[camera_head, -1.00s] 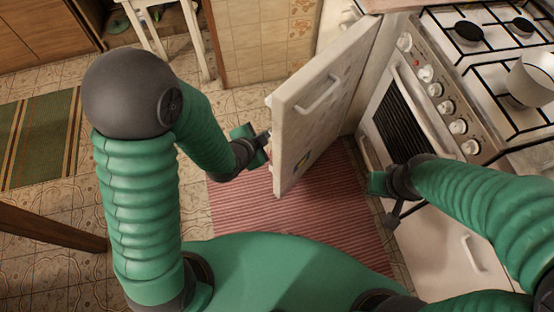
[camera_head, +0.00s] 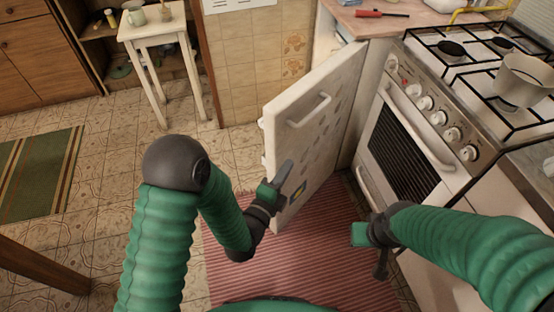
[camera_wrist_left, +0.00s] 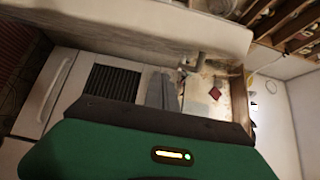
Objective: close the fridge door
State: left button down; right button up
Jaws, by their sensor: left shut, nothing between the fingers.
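The white fridge door (camera_head: 330,95) stands open in the head view, jutting out from beside the stove. The fridge interior is hidden.
The stove (camera_head: 425,115) with a pot (camera_head: 523,82) stands right of the door. A red striped rug (camera_head: 300,265) lies below. A white stool (camera_head: 155,32) stands back left. Tiled floor at left is mostly clear.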

aim_at(277, 156)
pick_arm(q)
jog(key=w+a, duration=0.1)
jog(key=w, duration=0.1)
jog(key=w+a+b, duration=0.1)
jog(key=w+a, duration=0.1)
jog(key=shift+w, duration=0.1)
jog(key=shift+d, duration=0.1)
